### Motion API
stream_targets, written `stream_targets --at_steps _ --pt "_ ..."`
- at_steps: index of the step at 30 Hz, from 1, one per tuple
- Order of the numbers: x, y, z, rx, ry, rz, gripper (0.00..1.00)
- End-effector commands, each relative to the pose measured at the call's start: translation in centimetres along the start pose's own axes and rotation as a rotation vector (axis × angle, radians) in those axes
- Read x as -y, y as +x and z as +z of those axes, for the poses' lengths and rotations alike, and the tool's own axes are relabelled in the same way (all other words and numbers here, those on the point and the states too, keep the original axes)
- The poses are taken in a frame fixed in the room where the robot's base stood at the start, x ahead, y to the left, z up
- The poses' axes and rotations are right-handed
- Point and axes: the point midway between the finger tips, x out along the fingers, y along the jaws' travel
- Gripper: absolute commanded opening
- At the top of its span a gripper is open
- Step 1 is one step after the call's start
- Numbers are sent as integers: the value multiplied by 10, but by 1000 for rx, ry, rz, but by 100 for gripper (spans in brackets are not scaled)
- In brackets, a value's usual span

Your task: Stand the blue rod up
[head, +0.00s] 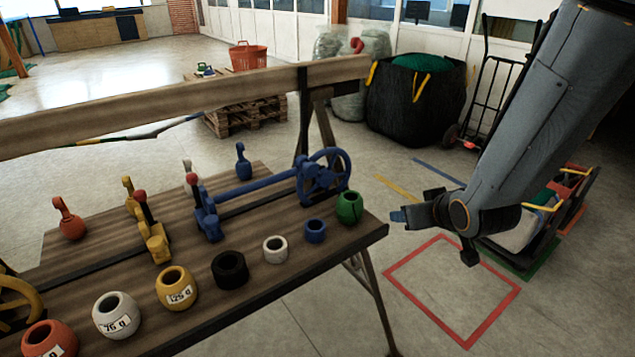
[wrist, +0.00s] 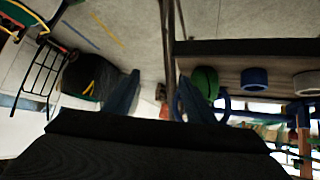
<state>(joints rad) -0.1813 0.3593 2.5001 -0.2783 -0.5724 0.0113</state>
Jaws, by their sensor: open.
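The blue rod (head: 258,184) lies near-horizontal above the wooden table in the head view. It runs between a blue bracket with a red-knobbed lever (head: 203,204) on the left and a blue spoked wheel (head: 327,174) on the right. My gripper (head: 398,215) is off the table's right end, to the right of the wheel and apart from the rod. In the wrist view my gripper (wrist: 155,98) is open, its two fingers spread with nothing held. Blue parts of the mechanism show partly behind and beside the right finger there; I cannot tell which part is the rod.
A green ring-shaped weight (head: 349,207) stands at the table's right end, with blue (head: 315,231), white (head: 275,249) and black (head: 230,270) ones along the front edge. A wooden beam (head: 180,102) crosses behind. A red floor square (head: 440,243) is clear below my gripper.

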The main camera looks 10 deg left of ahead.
Motion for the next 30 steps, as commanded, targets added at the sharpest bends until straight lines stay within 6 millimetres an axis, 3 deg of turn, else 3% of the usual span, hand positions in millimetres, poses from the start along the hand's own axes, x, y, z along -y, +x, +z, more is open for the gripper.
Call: stream_targets --at_steps 1,5,9,12,20,30 --pt "19 17 -8 -79 -31 -44 51" --pt "68 35 -40 -304 -86 -163 51" --pt "114 34 -62 -506 -105 -285 51" --pt "138 28 -70 -613 -102 -354 51" --pt "163 18 -82 -729 -90 -430 51" --pt "183 49 -114 -731 -91 -431 51"
